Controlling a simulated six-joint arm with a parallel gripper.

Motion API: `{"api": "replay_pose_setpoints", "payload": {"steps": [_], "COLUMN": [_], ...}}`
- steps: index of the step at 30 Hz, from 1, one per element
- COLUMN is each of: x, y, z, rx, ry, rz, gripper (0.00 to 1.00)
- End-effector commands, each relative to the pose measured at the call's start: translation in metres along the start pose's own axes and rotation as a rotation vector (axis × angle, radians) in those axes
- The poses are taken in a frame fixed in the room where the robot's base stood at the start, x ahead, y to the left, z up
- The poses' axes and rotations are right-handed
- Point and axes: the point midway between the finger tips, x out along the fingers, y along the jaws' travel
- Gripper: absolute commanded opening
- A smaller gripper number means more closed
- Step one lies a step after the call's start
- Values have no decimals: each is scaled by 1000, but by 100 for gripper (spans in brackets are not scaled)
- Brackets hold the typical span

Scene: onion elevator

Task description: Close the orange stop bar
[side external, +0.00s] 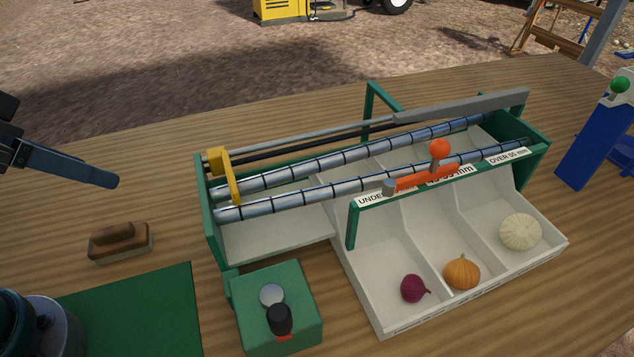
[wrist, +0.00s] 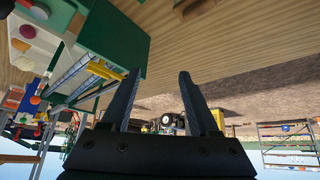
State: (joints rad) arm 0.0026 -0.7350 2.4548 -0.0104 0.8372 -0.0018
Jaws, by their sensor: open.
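The orange stop bar (side external: 415,181) lies along the green front rail of the sorter, in front of the rollers, partly over the size labels. Its left end meets a grey cylinder (side external: 389,187). A round orange knob (side external: 440,149) stands above its right part. A small orange ball, seemingly that knob, shows at the left of the wrist view (wrist: 35,100). My gripper (wrist: 160,75) is open, with nothing between its fingers. In the side view one dark finger (side external: 85,173) shows at the far left, above the table, well away from the bar.
The white bins (side external: 385,320) hold a red onion (side external: 413,289), an orange squash (side external: 462,272) and a pale squash (side external: 520,232). A yellow bracket (side external: 232,178) sits at the rollers' left end. A green control box (side external: 300,298), brush (side external: 121,242) and blue stand (side external: 596,140) are nearby.

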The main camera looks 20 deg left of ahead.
Motion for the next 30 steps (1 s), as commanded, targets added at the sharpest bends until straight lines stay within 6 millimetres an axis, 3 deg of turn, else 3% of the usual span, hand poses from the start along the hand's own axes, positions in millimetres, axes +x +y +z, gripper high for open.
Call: {"api": "replay_pose_setpoints", "payload": {"steps": [1,4,15,23,30], "x": [2,3,-39,-17,10], "y": [-2,-2,-2,27,76], "z": [13,25,-2,-58,-122], "rx": [-1,5,6,69,123], "ry": [-37,-87,-90,37,204], "rz": [-7,-10,-10,76,188], "gripper": [61,61,61,61,61]}}
